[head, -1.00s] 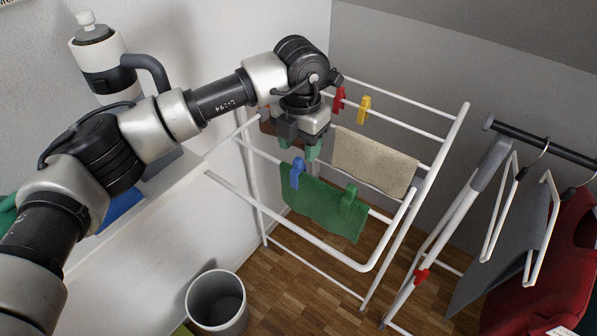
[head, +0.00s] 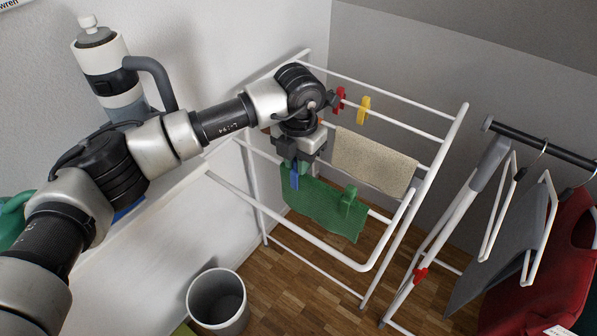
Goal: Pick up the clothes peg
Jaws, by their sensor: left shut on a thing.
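Several clothes pegs sit on the white drying rack (head: 436,184). A blue peg (head: 295,178) is at the upper left corner of a green cloth (head: 318,208). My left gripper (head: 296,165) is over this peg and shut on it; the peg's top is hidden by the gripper. A green peg (head: 348,201) is on the right part of the same cloth. A red peg (head: 340,98) and a yellow peg (head: 363,109) are on a rear bar, behind my left wrist and to its right. My right gripper is not in view.
A beige cloth (head: 372,162) hangs on the middle bar. A grey-white bin (head: 217,301) stands on the wooden floor. At right, a clothes rail (head: 551,143) carries hangers, a grey garment and a red garment (head: 567,262).

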